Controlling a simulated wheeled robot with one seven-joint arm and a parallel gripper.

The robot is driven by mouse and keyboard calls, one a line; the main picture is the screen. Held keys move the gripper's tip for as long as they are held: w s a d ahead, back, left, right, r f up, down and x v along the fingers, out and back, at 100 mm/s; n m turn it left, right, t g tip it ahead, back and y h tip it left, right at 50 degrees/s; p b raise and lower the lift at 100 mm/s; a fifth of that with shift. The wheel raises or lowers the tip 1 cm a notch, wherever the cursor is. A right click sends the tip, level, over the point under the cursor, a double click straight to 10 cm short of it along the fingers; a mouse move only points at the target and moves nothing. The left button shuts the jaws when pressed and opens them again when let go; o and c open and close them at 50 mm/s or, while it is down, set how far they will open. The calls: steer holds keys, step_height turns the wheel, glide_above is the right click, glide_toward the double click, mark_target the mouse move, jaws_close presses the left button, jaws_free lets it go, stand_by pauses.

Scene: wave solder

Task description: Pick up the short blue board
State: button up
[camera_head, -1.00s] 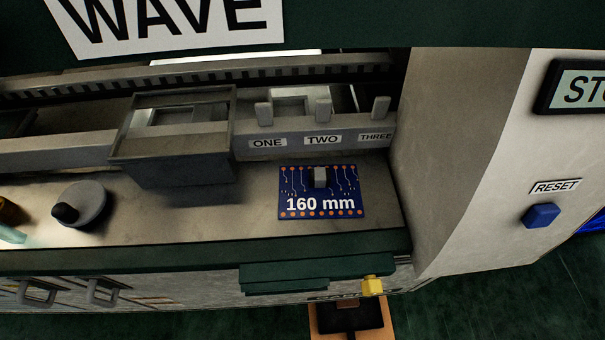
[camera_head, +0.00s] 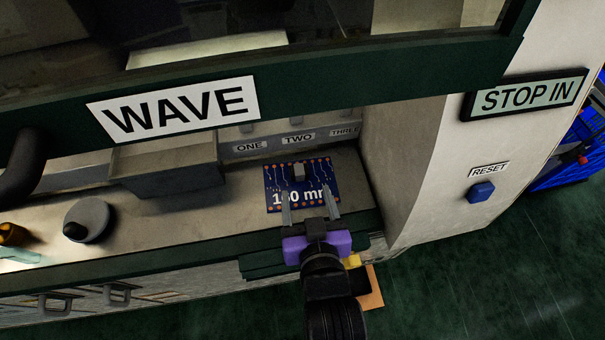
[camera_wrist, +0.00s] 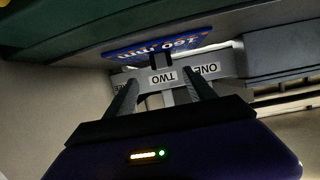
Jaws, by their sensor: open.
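The short blue board (camera_head: 318,174), printed "160 mm" with orange dots and a small grey block on top, lies flat on the machine's shelf in front of the labels ONE, TWO and THREE. It also shows at a steep angle in the wrist view (camera_wrist: 155,45). My gripper (camera_head: 310,203) is open, with its two fingers over the board's front edge and partly hiding the printed text. In the wrist view the fingers (camera_wrist: 163,88) stand apart with nothing between them. I cannot tell whether they touch the board.
A green hood with a WAVE sign (camera_head: 175,110) hangs above the shelf. A grey box (camera_head: 165,170) and a round knob (camera_head: 88,220) stand left. A pale wall with a blue RESET button (camera_head: 482,191) closes off the right.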

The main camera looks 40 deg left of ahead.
mark_target(300, 175)
steer(key=shift+w+a, duration=0.15)
steer(key=shift+a, duration=0.3)
steer(key=shift+p+x, duration=0.8)
steer(key=shift+x, duration=2.85)
steer(key=shift+f, duration=0.15)
jaws_close()
